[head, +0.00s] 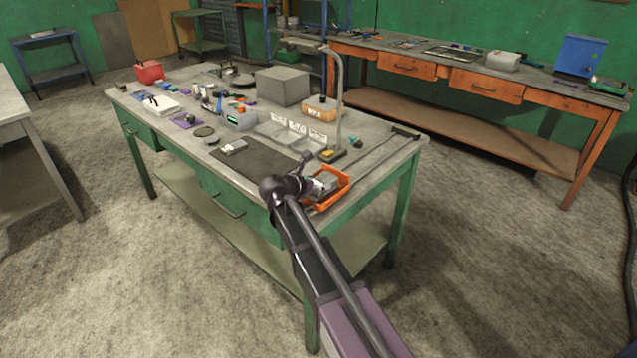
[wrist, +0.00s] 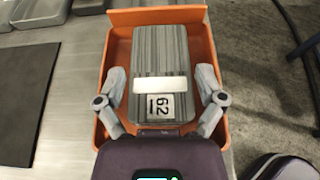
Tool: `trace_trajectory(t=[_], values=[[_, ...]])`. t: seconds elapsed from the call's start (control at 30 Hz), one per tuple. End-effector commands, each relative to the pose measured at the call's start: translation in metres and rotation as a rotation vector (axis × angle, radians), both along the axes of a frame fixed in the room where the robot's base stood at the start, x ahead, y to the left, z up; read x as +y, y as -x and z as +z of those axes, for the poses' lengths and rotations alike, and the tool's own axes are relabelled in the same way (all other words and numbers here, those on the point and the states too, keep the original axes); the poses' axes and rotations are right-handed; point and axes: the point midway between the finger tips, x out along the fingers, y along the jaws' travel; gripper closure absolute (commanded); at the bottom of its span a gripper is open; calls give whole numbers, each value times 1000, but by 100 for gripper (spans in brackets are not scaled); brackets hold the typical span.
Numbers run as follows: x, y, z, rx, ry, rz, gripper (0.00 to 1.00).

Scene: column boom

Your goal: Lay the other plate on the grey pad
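A grey ribbed plate (wrist: 160,55) with a white bar and a white number label lies in the orange tray (wrist: 120,18). My gripper (wrist: 162,78) is open over the tray, one finger on each side of the plate, with gaps between fingers and plate. In the head view the orange tray (head: 343,194) sits at the bench's near right corner, with my gripper partly covering it. The dark grey pad (head: 262,168) lies left of the tray; its edge also shows in the wrist view (wrist: 22,105). A small light grey plate (head: 235,146) lies on the pad's far left part.
A lamp post (head: 337,95) stands on the bench behind the tray. Most of the pad is bare. An orange-fronted bench (head: 480,85) stands behind.

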Motion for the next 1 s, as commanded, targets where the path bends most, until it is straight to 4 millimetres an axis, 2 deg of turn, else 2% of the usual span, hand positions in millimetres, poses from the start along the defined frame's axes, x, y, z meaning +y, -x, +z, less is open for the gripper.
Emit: trace_trajectory(t=[0.6, 0.77, 1.0], values=[[1, 1, 4, 0, 0, 0, 0], [9, 13, 11, 0, -1, 2, 0], [30, 40, 26, -1, 1, 2, 0]])
